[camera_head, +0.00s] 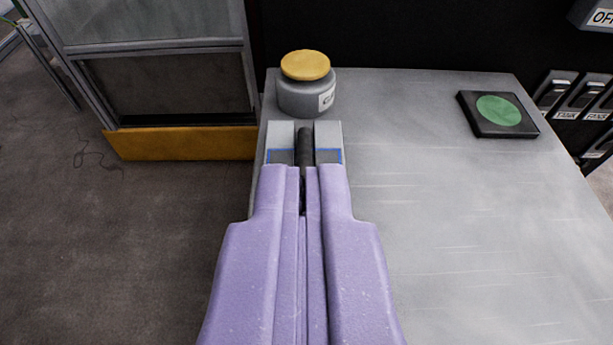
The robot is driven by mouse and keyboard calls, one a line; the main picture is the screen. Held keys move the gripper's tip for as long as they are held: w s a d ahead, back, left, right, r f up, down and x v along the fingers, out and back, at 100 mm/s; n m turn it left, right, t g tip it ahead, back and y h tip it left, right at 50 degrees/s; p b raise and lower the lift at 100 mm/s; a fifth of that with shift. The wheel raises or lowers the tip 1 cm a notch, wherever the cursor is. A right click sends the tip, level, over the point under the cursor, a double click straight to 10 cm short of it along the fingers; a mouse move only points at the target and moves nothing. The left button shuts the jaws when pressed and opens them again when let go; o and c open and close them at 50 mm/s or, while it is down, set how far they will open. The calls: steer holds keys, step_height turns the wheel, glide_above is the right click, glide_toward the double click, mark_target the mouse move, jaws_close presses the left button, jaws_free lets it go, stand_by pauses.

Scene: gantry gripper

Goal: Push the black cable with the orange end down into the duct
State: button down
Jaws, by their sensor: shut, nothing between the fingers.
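The black cable (305,146) lies along the slot of the grey duct (328,134), between its two side walls with blue lines on them. I do not see its orange end. My purple gripper (304,172) is shut, with its fingertips at the near part of the duct, over the line of the cable. The fingers hide the near part of the duct and cable. I cannot tell whether the fingertips touch the cable or how deep it sits.
A grey jar (304,96) with a yellow lid stands just behind the duct. A black pad with a green disc (498,110) lies at the back right of the grey table (450,220). The table right of my gripper is clear. A yellow board (180,143) is left, beyond the table's edge.

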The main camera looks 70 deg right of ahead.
steer(key=shift+s+a+f+b, duration=0.3)
steer(key=shift+a+f+b, duration=0.45)
steer(key=shift+f+b, duration=1.25)
steer(key=shift+s+a+f+b, duration=0.35)
steer(key=shift+a+f+b, duration=0.65)
steer(key=shift+f, duration=1.7)
steer(key=shift+s+a+f+b, duration=0.3)
steer(key=shift+a+f+b, duration=0.2)
steer(key=shift+f+b, duration=1.65)
steer(key=shift+a+r+p, duration=0.15)
steer(key=shift+r+p, duration=0.05)
steer(key=shift+p, duration=0.4)
steer(key=shift+s+a+r+p, duration=0.25)
steer(key=shift+a+r+p, duration=0.35)
steer(key=shift+r+p, duration=0.2)
steer(key=p+v, duration=0.2)
steer(key=v, duration=0.4)
steer(key=shift+s+a+p, duration=0.2)
steer(key=shift+a+p, duration=0.1)
steer(key=shift+a, duration=0.1)
